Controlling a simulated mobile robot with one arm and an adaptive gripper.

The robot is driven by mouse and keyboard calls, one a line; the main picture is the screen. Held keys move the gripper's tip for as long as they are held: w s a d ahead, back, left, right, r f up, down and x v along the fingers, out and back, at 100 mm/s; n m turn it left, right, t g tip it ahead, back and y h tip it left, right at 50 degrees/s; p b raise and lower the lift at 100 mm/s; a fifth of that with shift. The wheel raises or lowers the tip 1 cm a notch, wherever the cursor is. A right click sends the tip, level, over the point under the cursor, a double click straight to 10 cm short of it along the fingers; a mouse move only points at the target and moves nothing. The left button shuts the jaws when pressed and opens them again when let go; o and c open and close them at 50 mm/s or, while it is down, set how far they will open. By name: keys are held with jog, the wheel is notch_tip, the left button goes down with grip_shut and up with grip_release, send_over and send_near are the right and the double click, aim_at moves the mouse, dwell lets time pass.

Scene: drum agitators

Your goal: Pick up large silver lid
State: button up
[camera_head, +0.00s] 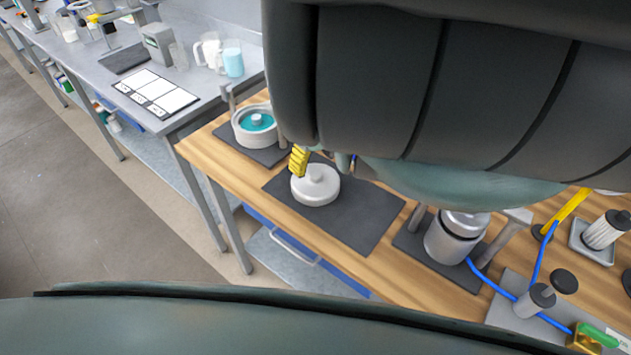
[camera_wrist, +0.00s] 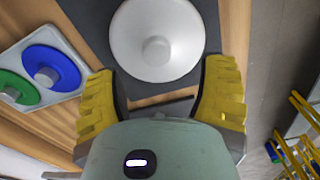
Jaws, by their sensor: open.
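The large silver lid (camera_head: 315,186) is a pale, round disc with a raised central knob. It lies flat, knob up, on a dark mat (camera_head: 355,226) on the wooden table. In the wrist view the lid (camera_wrist: 180,22) fills the top middle. My gripper (camera_wrist: 162,68) is open, its two yellow fingers spread on either side below the lid's near edge, with nothing between them gripped. In the head view one yellow finger of my gripper (camera_head: 299,161) shows at the lid's upper left edge; my arm hides most of the rest. Contact with the lid cannot be told.
A white pot with teal contents (camera_head: 257,125) stands on a mat at the left. A silver canister (camera_head: 447,245) between posts stands at the right, with blue tubes beside it. In the wrist view a white tray (camera_wrist: 80,63) holds green and blue discs.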

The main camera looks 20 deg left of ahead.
aim_at(315, 172)
jog(key=shift+w+a+f+p, duration=0.15)
jog(key=shift+f+p, duration=0.5)
jog(key=shift+f, duration=1.6)
jog(key=shift+d+f, duration=0.2)
jog(key=shift+f, duration=0.15)
jog(key=shift+o, duration=0.2)
jog(key=shift+w, duration=0.1)
grip_shut()
